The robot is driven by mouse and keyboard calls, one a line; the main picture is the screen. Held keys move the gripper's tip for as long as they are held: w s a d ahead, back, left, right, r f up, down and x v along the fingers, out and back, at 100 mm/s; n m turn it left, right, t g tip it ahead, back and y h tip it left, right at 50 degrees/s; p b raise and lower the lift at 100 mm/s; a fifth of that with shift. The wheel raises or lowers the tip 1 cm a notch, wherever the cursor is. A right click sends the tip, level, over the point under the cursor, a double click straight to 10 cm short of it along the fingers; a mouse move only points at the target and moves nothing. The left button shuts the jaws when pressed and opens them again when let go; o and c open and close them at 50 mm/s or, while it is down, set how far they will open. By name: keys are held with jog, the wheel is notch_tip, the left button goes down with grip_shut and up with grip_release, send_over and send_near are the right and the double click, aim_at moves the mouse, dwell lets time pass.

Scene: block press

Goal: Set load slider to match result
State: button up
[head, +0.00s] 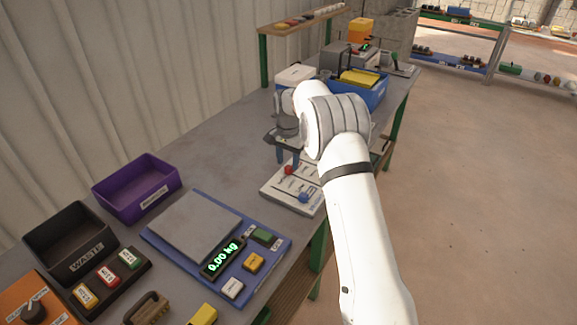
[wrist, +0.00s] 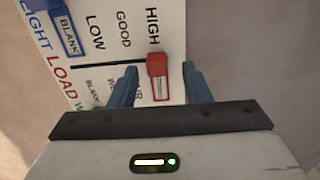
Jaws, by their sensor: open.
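A white slider board (head: 270,190) lies on the bench, with a red load slider (head: 288,170) and a blue slider (head: 303,197). In the wrist view, the red slider (wrist: 157,66) sits at the right end of its slot, beside the row marked LOAD. The blue slider (wrist: 65,35) is at the left, by BLANK. My gripper (wrist: 159,72) is open, with its blue fingers on either side of the red slider and gaps to both. In the head view it stands over the far end of the board. Some labels are hidden by the fingers.
A scale (head: 197,222) with an empty plate reads 0.00 kg (head: 223,256). A purple bin (head: 137,190), a black WASTE bin (head: 68,243) and a button box (head: 108,275) stand at the left. A blue crate (head: 372,95) stands beyond my arm.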

aim_at(288, 166)
notch_tip(288, 166, up, 5)
jog(key=shift+r, duration=0.2)
dwell(0.3)
jog(key=s+d+r+n+t, duration=0.1)
jog(key=s+d+r+n, duration=0.15)
jog(key=s+r, duration=0.5)
jog(key=s+d+r+n, duration=0.1)
jog(key=s+d+r, duration=0.35)
jog(key=s, duration=0.65)
jog(key=s+d+f+n+t, duration=0.1)
jog(key=s+n, duration=0.1)
jog(key=s, duration=1)
jog(key=s+d+f+n+t, duration=0.1)
jog(key=s, duration=1.1)
jog(key=shift+d+f+n, duration=0.2)
jog(key=shift+d+n, duration=0.15)
